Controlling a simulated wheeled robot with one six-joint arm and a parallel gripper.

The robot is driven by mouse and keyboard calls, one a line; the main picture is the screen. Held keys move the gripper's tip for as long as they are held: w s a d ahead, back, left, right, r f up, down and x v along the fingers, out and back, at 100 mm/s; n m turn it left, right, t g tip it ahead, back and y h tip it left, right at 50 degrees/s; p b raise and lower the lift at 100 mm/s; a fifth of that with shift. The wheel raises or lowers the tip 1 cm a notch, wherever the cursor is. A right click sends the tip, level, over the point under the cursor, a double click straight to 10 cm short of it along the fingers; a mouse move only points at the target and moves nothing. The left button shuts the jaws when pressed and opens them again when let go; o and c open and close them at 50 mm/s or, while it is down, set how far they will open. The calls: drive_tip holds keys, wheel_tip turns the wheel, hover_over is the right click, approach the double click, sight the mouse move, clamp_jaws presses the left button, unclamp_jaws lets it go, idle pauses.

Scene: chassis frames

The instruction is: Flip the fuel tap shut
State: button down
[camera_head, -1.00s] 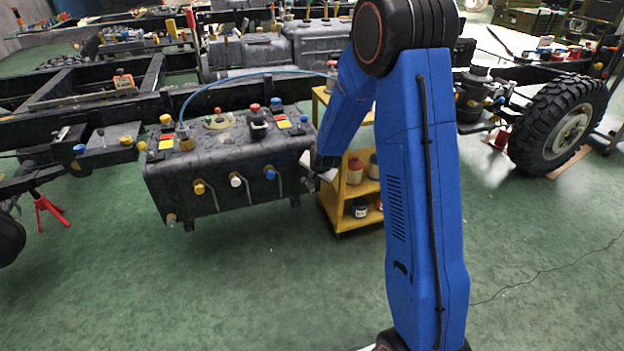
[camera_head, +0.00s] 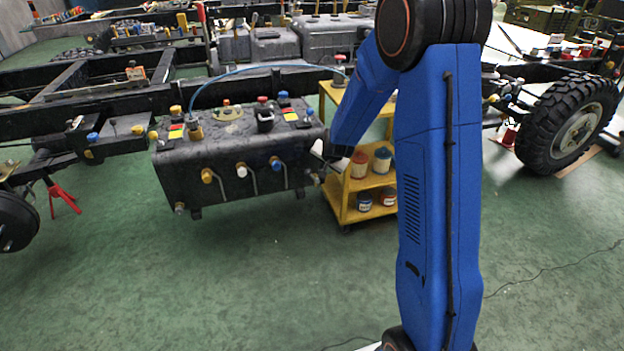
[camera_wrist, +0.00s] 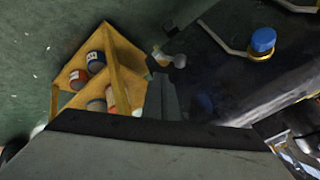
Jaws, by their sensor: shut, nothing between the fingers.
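The dark fuel tank (camera_head: 235,178) hangs on the chassis frame, with a yellow, a white and a blue knob on its front face. A small pale fitting, seemingly the fuel tap (camera_head: 318,178), sticks out at the tank's lower right end. In the wrist view a grey rounded knob with a brass-coloured part (camera_wrist: 178,61) shows beside the tank's dark wall, just beyond the fingers. My gripper (camera_head: 324,158) is shut and empty, close to the tank's right end; its fingers also show dark in the wrist view (camera_wrist: 164,92). Whether it touches the tap I cannot tell.
A yellow shelf trolley (camera_head: 347,205) with several cans stands just right of the tank, close behind my gripper. The blue knob (camera_wrist: 263,40) juts from the tank in the wrist view. A large wheel (camera_head: 568,125) is at right. The green floor in front is clear.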

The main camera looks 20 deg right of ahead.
drive_tip(key=s+a+r, duration=0.2)
drive_tip(key=s+a, duration=0.4)
drive_tip(key=a, duration=0.1)
drive_tip(key=shift+a+r, duration=0.25)
drive_tip(key=shift+a, duration=0.05)
idle(0.7)
idle(0.3)
